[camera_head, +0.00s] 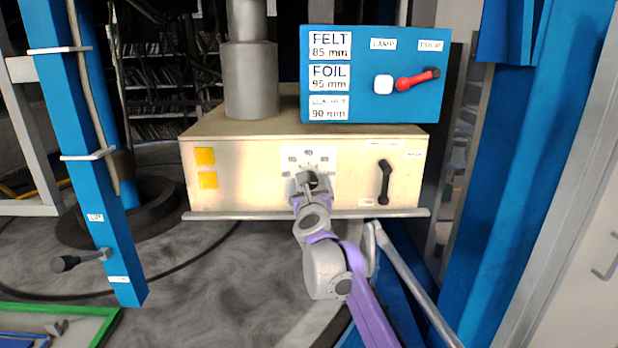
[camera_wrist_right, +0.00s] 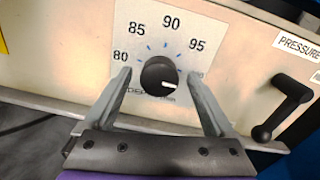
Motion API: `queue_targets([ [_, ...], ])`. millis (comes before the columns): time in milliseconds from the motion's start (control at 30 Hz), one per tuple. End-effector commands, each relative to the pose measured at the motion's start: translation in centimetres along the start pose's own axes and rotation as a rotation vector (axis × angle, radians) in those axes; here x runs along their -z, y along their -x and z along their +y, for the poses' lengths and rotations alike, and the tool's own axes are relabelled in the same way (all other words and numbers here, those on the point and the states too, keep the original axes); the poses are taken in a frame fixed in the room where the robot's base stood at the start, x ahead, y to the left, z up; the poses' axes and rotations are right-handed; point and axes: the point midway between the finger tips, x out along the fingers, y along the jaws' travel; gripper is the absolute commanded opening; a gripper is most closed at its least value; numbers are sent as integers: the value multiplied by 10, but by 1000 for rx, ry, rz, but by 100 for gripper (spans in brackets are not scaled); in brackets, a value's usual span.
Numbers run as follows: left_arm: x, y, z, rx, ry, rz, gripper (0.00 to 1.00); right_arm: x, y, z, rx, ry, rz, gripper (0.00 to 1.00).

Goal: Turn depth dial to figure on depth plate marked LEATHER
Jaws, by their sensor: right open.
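The black depth dial (camera_wrist_right: 159,75) sits on a white scale plate (camera_wrist_right: 165,35) marked 80, 85, 90 and 95; a further figure at right is hidden behind a finger. A white mark on the dial points to the lower right, past 95. My right gripper (camera_wrist_right: 158,78) is open, its fingers on either side of the dial; I cannot tell whether they touch it. In the head view my right gripper (camera_head: 308,184) covers much of the dial. The depth plate, on a blue panel (camera_head: 420,105), reads FELT 85 mm, FOIL 95 mm and a blurred LEATHER label (camera_head: 328,107) with 90 mm.
The dial is on a cream machine box (camera_head: 240,170) with a ledge (camera_head: 215,215) below. A black pressure handle (camera_wrist_right: 284,108) stands out to the dial's right. A red lever (camera_head: 415,80) is on the blue panel. A blue post (camera_head: 95,170) with a handle stands at left.

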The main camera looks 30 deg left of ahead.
Motion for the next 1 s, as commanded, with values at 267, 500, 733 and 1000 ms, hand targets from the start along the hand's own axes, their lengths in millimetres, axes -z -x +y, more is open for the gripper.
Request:
queue_targets([
  [267,7,5,0,0,0,7,50,0,-19,0,-1,1,0,89],
  [500,7,5,0,0,0,7,50,1,-20,0,-1,1,0,89],
  [733,7,5,0,0,0,7,50,0,-20,0,-1,2,0,58],
  [1000,7,5,0,0,0,7,50,0,-20,0,-1,2,0,10],
])
